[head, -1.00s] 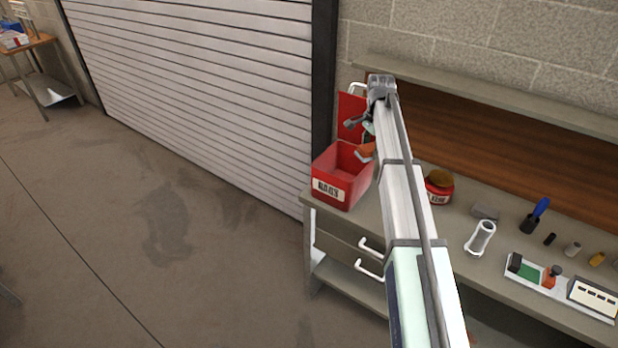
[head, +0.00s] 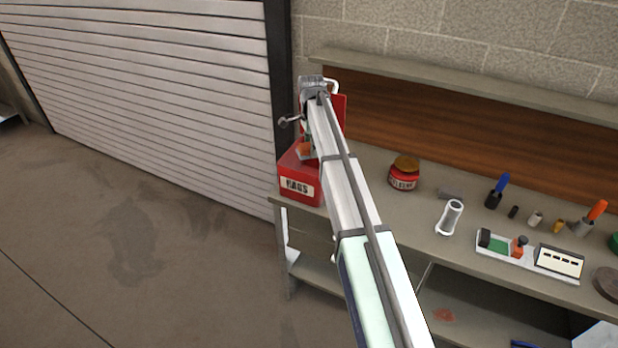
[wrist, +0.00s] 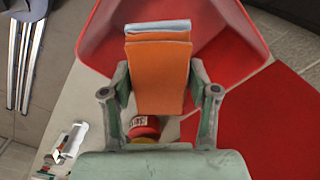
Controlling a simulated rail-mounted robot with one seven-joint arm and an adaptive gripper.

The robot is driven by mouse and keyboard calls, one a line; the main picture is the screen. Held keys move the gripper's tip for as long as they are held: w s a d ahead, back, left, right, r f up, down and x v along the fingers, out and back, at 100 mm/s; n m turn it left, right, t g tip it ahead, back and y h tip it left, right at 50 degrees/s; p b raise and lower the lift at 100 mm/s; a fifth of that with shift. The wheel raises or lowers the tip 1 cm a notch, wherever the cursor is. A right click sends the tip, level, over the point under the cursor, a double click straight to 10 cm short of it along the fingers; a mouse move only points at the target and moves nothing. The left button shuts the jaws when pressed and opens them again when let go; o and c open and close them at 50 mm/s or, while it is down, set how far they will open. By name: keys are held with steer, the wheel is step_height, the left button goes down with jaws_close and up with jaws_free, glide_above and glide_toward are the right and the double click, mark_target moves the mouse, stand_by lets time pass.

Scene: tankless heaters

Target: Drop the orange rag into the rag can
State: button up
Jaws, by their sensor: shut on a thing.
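The red rag can (head: 298,186), labelled RAGS, stands at the left end of the bench with its lid raised. My gripper (wrist: 160,78) is shut on the folded orange rag (wrist: 158,70), which has a light blue layer at one edge. In the wrist view the rag overlaps the open mouth of the can (wrist: 245,25), with the red lid (wrist: 265,125) to the right. My arm hides most of the gripper and part of the can there. The rag's height above the can is unclear.
A red jar with a brown lid (head: 404,172) stands right of the can and shows below the rag in the wrist view (wrist: 145,128). A white-grey cylinder (head: 450,217) and several small tools lie farther right. A shelf (head: 450,88) runs along the wall behind.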

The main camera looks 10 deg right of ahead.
steer(key=shift+f+b, duration=0.45)
steer(key=shift+f, duration=0.9)
steer(key=o, duration=1.3)
step_height(320, 180, up, 12)
steer(key=shift+r, duration=0.1)
